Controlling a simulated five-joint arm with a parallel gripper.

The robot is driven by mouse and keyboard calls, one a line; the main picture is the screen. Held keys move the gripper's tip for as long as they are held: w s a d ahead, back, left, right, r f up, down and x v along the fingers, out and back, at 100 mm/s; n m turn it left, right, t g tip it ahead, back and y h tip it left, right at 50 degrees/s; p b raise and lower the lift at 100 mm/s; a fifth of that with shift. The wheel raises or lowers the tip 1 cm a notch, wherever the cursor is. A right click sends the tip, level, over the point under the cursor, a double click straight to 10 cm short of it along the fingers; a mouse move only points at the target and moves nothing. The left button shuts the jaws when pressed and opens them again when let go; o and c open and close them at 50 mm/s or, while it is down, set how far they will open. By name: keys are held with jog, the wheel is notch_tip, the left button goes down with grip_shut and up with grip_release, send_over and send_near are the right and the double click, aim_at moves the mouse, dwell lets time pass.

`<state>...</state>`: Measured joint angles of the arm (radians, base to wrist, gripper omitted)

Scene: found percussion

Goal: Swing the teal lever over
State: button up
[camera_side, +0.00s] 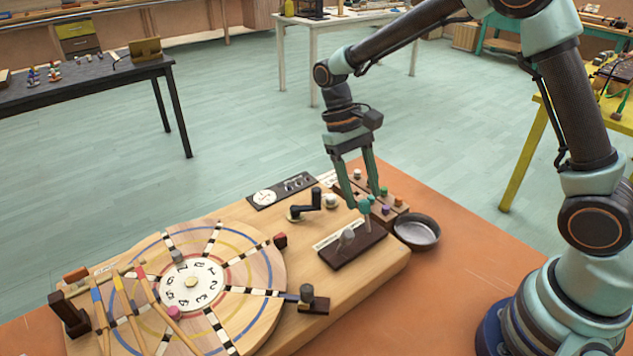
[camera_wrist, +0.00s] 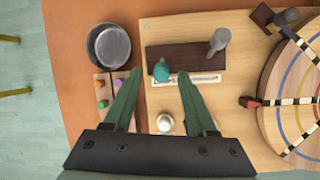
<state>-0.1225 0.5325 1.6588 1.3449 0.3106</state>
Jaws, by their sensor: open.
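The teal lever has a rounded teal knob (camera_side: 365,207), also in the wrist view (camera_wrist: 161,71), at one end of a dark brown block (camera_side: 350,252). A grey-topped lever (camera_side: 347,238) stands on the same block and also shows in the wrist view (camera_wrist: 217,43). My gripper (camera_side: 364,201) is open, pointing down, with its green fingers at the teal knob. In the wrist view the knob lies between the fingertips (camera_wrist: 159,76), with a gap to each. Contact cannot be told from the side view.
A metal bowl (camera_side: 416,233) and a block with coloured pegs (camera_wrist: 102,92) stand close beside. A black crank (camera_side: 308,206) is behind the lever block. A large wooden wheel (camera_side: 250,265) with striped spokes fills the left of the board. Orange table shows bare at the front right.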

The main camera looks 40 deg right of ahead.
jog(key=shift+x, duration=0.85)
jog(key=shift+c, duration=0.4)
grip_shut()
jog(key=shift+s+r, duration=0.1)
jog(key=shift+s+r+t, duration=0.25)
jog(key=shift+s+t, duration=0.75)
jog(key=shift+t, duration=0.6)
jog(key=shift+s+f+t+y, duration=0.1)
jog(key=shift+s+t+y, duration=0.15)
jog(key=shift+s+t, duration=0.5)
jog(key=shift+s+f+t+y, duration=0.1)
jog(key=shift+s+t+y, duration=0.25)
jog(key=shift+t, duration=0.7)
jog(key=shift+s, duration=0.15)
